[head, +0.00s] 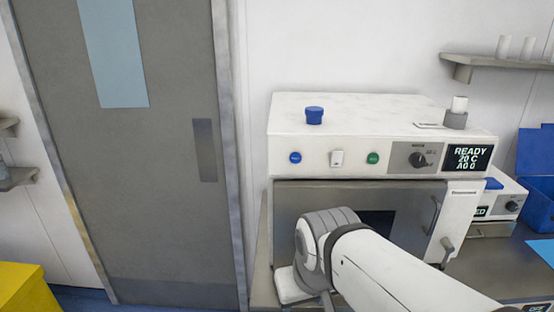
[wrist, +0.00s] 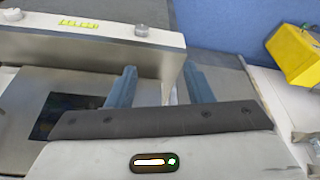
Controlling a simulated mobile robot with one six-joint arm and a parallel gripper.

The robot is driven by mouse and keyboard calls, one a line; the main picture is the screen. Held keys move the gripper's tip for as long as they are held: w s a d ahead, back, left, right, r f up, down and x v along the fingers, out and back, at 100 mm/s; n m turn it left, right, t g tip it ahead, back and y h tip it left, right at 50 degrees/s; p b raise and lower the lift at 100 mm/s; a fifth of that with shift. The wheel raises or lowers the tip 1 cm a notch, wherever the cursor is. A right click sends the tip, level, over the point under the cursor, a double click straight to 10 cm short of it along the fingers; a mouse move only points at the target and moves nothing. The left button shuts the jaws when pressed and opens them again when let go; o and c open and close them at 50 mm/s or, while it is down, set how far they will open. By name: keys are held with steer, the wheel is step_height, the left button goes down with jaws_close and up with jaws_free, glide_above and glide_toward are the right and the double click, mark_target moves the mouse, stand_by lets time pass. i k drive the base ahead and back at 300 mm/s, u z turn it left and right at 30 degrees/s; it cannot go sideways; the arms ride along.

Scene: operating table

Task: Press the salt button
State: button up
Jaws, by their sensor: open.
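A white oven-like machine (head: 380,115) stands on a counter in the head view. The button lettering is too small to read, so I cannot tell which is salt. My gripper (wrist: 158,80) shows in the wrist view with its two bluish fingers apart and nothing visible between them. In the head view my arm crosses in front of the machine's lower door, and I cannot make out the fingers there.
The panel also has a black knob (head: 418,160) and a display (head: 467,158) reading READY, 20 C. A blue cap (head: 314,115) sits on top of the machine. A grey door (head: 150,200) is to the left. A yellow bin (head: 25,295) stands at the lower left.

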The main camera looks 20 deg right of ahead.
mark_target(295, 158)
steer(key=z, duration=0.6)
steer(key=k, duration=1.25)
steer(key=u, duration=0.55)
steer(key=i, duration=1)
steer(key=u, duration=0.05)
